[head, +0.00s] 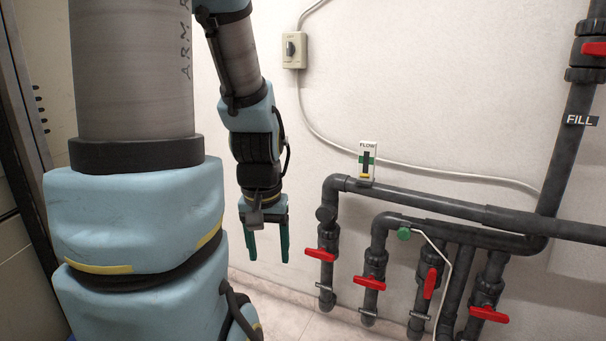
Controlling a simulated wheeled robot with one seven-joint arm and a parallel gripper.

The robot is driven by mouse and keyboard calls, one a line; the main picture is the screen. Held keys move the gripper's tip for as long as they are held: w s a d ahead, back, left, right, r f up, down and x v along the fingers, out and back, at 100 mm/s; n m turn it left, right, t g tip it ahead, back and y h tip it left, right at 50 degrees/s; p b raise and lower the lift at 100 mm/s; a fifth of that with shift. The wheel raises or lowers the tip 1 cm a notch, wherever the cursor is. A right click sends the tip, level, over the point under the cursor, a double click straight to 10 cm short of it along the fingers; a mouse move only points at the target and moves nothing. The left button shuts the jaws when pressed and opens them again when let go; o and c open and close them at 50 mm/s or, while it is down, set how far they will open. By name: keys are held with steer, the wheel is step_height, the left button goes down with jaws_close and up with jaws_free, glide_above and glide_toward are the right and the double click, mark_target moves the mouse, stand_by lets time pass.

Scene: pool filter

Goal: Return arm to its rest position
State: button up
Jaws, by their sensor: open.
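My gripper (268,258) hangs below my arm near the middle of the head view. Its two dark green fingers point down and stand apart, with nothing between them. It is left of the grey pipes and touches nothing that I can see. My arm is bent, with its forearm running down from the top of the view to the gripper. The large blue and grey arm links fill the left side and hide what is behind them.
Dark grey pipes (440,205) with several red-handled valves (370,283) stand at the right by the wall. A flow gauge (367,162) sits on the upper pipe. A switch box (293,50) is on the wall. Open floor (290,312) shows below my gripper.

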step_height(320, 180, up, 21)
steer(key=p, duration=1.8)
steer(key=shift+f, duration=0.2)
